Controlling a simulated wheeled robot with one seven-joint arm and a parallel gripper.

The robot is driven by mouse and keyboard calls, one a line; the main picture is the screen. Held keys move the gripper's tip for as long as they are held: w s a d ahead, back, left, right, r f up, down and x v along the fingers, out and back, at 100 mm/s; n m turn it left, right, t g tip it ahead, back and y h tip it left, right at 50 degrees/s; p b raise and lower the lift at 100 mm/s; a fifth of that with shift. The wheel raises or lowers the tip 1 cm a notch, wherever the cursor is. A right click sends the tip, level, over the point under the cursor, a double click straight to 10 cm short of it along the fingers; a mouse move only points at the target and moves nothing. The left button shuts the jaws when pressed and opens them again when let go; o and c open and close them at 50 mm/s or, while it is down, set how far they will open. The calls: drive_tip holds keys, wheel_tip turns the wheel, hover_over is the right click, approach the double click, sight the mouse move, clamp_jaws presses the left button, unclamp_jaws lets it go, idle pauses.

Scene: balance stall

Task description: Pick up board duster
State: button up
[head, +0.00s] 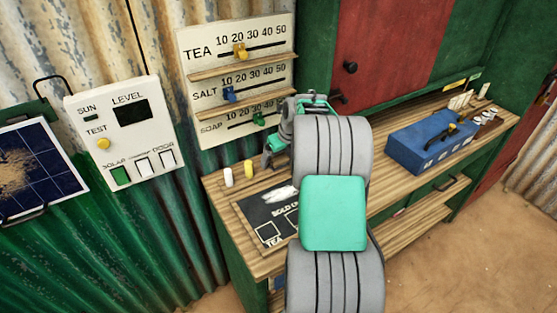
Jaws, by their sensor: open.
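I cannot make out a board duster in the head view; my arm covers part of the counter. A dark chalkboard (256,212) with white lettering and a white smear lies on the wooden counter, its right part hidden by my arm. A white chalk piece (228,177) and a yellow chalk piece (249,168) stand behind it. My gripper (269,158) is open, small in view, above the back of the counter just right of the yellow piece. Whether anything lies between its fingers is too small to tell.
A slider board (236,75) hangs on the wall behind my gripper. A white switch panel (125,130) and a solar panel (36,168) are at left.

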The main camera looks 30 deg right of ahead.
drive_tip(key=shift+s+a+r, duration=0.1)
drive_tip(key=shift+s+r, duration=0.05)
drive_tip(key=shift+r, duration=0.05)
drive_tip(key=shift+c, duration=0.2)
drive_tip(key=c, duration=1.4)
drive_tip(key=shift+c, duration=0.2)
drive_tip(key=shift+r, duration=0.2)
